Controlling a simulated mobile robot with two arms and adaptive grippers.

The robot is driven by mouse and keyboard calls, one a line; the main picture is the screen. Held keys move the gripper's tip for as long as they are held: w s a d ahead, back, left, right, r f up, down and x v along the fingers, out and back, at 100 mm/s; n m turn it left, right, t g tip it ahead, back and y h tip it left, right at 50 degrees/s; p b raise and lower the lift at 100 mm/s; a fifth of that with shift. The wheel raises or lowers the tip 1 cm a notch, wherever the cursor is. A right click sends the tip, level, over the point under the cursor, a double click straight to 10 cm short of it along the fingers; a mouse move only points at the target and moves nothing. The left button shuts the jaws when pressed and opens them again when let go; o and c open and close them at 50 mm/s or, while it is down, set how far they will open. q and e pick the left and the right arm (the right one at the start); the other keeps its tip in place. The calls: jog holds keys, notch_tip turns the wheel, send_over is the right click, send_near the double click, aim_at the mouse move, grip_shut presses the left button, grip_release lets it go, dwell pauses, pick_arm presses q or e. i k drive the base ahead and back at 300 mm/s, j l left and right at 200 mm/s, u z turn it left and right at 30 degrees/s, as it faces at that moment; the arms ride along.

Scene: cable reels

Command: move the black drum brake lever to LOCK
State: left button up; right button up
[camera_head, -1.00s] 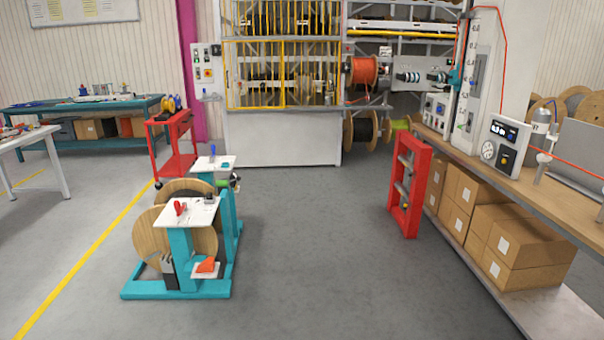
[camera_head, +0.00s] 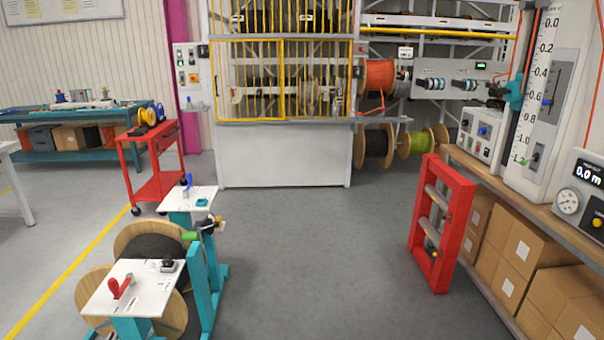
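A teal reel stand (camera_head: 197,285) stands at the lower left and carries a wooden-flanged drum with a black winding (camera_head: 155,246). A white plate (camera_head: 137,288) on its near side bears a red lever (camera_head: 121,287) and a small black fitting (camera_head: 169,265). A second white plate (camera_head: 180,203) farther back bears a blue upright handle (camera_head: 187,181) and a teal piece (camera_head: 202,202). I cannot tell which part is the black drum brake lever, and no LOCK mark is readable. Neither of my grippers is in view.
A red cart (camera_head: 150,160) stands behind the reel stand. A red roller frame (camera_head: 440,225) stands at the right, beside a workbench (camera_head: 500,180) with boxes below. A caged rack (camera_head: 282,150) closes the back. Grey floor between stand and frame is clear.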

aim_at(216, 224)
jog(key=i, duration=1.95)
